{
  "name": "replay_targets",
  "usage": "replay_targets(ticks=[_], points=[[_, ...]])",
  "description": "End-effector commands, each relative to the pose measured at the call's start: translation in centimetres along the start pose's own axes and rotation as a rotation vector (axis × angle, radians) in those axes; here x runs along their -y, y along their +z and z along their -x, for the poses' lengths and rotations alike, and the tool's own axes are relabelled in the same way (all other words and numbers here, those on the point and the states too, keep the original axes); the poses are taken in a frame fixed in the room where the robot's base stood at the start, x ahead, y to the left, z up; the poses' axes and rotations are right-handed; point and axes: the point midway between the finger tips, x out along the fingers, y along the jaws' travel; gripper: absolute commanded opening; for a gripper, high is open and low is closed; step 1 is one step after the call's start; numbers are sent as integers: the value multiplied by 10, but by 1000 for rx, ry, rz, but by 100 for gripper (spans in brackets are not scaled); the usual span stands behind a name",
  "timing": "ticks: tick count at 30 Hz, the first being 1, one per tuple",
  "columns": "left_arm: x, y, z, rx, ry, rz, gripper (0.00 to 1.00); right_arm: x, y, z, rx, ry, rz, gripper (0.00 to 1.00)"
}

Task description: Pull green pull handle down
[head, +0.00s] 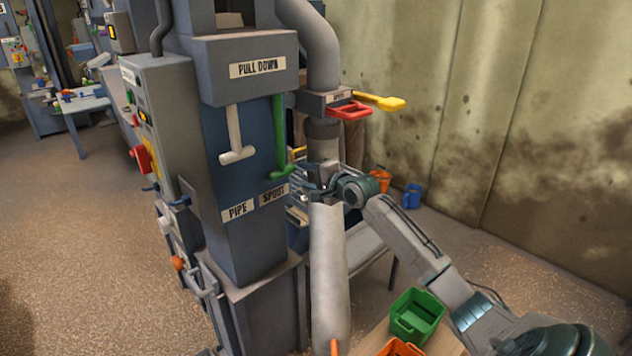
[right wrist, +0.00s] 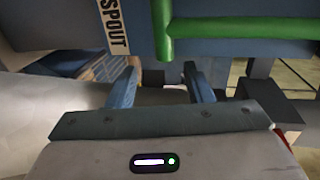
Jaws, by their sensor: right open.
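The green pull handle (head: 279,135) hangs down the front of the grey-blue machine under the "PULL DOWN" label, above the "SPOUT" label. Its grip is a short crossbar at the lower end. My right gripper (head: 300,181) is open, close to the right end of that crossbar. In the right wrist view, the green handle (right wrist: 240,27) runs across the top, and the crossbar's end appears between the two open fingertips (right wrist: 162,66). I cannot tell whether they touch it. My left gripper is not in view.
A white pull handle (head: 234,132) hangs left of the green one, above "PIPE". Red (head: 349,111) and yellow (head: 380,101) handles stick out at upper right. A grey pipe (head: 328,265) stands below my right gripper. A green bin (head: 416,314) is at lower right.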

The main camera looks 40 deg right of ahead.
Motion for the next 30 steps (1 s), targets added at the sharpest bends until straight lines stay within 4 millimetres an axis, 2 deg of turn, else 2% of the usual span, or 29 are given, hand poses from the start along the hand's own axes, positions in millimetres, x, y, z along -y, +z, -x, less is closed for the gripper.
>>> replay_targets(ticks=[3,9,30], points=[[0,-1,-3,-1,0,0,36,-2,0,19,0,2,6,47],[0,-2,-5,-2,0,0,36,-1,0,34,1,2,1,47],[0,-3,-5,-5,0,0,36,0,1,37,1,1,-1,47]])
